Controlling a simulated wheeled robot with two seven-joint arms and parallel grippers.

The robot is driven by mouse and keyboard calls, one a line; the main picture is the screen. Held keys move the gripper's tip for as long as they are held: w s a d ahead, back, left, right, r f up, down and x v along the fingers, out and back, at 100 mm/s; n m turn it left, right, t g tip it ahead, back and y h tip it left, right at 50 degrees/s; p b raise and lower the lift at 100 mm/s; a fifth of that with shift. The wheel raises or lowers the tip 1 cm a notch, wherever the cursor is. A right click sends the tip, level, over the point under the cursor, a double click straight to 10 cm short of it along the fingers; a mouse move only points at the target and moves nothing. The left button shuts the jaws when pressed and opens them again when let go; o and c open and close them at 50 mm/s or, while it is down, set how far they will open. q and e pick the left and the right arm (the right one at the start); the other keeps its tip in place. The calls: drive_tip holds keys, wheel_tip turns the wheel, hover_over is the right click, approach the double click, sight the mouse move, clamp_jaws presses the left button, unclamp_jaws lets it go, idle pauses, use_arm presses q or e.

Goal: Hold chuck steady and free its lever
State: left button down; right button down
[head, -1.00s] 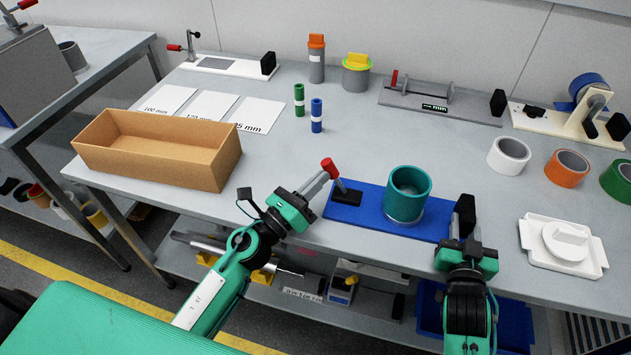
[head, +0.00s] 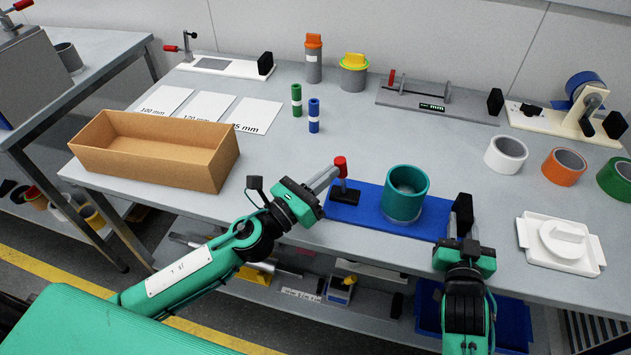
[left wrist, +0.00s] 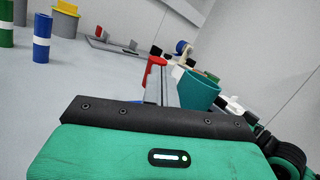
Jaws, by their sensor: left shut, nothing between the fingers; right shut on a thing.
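The chuck has a blue base plate (head: 367,208) at the table's front edge, with a teal cup (head: 406,190) upright on it. Its red-tipped lever (head: 341,167) stands nearly upright at the plate's left end, above a black foot. My left gripper (head: 327,178) is shut and empty, its fingertips at the lever's left side, seemingly touching it. The left wrist view shows the red lever (left wrist: 155,68) by the fingertips and the teal cup (left wrist: 200,91) beyond. My right gripper (head: 463,232) is shut on the black block (head: 463,212) at the plate's right end; its fingertips are partly hidden.
A cardboard box (head: 155,150) stands on the left. Green and blue cylinders (head: 314,115) stand behind the chuck. The table middle is clear.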

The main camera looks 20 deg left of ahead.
use_arm(q)
drive_tip(key=shift+f+m+g+y, duration=0.25)
drive_tip(key=shift+m+g+y, duration=0.2)
drive_tip(key=shift+m, duration=0.25)
use_arm(e)
drive_tip(key=shift+f, duration=0.25)
use_arm(q)
drive_tip(key=shift+d+m+g+y, duration=0.55)
drive_tip(key=shift+d+m, duration=0.5)
drive_tip(key=shift+d, duration=0.55)
drive_tip(key=shift+d+m+g+y, duration=0.3)
drive_tip(key=shift+d+m+g, duration=0.4)
drive_tip(key=shift+d+m, duration=0.6)
use_arm(e)
drive_tip(key=shift+r, duration=0.1)
use_arm(q)
drive_tip(key=shift+d+n, duration=0.25)
drive_tip(key=shift+d, duration=0.05)
drive_tip(key=v, duration=1.2)
drive_tip(key=shift+r, duration=0.1)
